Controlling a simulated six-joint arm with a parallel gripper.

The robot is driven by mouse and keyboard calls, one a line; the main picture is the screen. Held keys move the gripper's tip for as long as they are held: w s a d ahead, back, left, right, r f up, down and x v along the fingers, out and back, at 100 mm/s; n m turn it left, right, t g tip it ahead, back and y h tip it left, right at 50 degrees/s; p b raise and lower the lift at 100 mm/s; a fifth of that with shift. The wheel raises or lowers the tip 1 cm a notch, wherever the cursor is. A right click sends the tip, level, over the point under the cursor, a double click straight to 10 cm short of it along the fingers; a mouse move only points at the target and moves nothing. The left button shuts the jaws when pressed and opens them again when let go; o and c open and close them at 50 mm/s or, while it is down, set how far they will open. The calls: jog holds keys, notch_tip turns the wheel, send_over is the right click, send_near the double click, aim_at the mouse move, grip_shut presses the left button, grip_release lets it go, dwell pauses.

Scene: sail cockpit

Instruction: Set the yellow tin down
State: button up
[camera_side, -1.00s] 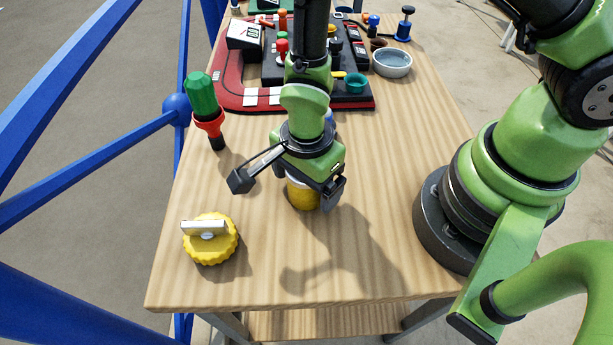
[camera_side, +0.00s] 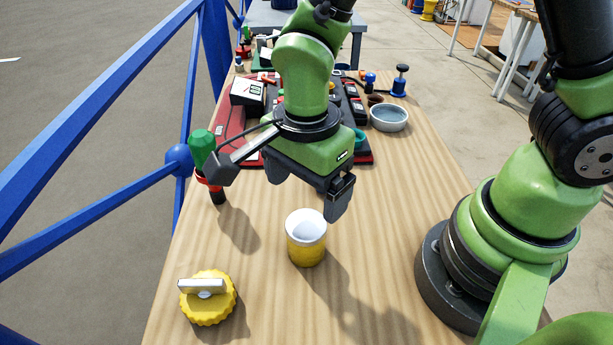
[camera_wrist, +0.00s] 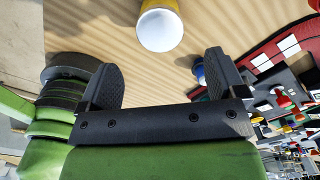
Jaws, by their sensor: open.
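The yellow tin (camera_side: 306,247) stands upright on the wooden table, with a white upper part or top. In the wrist view the tin (camera_wrist: 172,5) shows at the top edge, its round white end (camera_wrist: 160,31) facing the camera. My gripper (camera_side: 306,190) is open and empty, above and behind the tin in the side view, clear of it. In the wrist view both fingers of my gripper (camera_wrist: 162,75) are spread wide with nothing between them; the tin lies beyond the fingertips.
A yellow scalloped knob (camera_side: 208,298) with a metal bar is at the front left. A green-handled tool (camera_side: 203,150) stands at the left edge. A grey bowl (camera_side: 389,118) and a red-and-black board (camera_side: 228,125) with a white box lie behind.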

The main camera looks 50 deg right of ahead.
jog(key=shift+r, duration=0.55)
jog(key=s+d+r+n+t+y, duration=0.1)
jog(key=s+d+r+n+t, duration=0.2)
jog(key=r+n, duration=0.4)
jog(key=s+d+r+n+t+y, duration=0.1)
jog(key=s+d+r+n+t, duration=0.3)
jog(key=d+r+n, duration=0.3)
notch_tip(320, 180, up, 3)
jog(key=shift+s+r, duration=0.2)
jog(key=shift+s, duration=0.5)
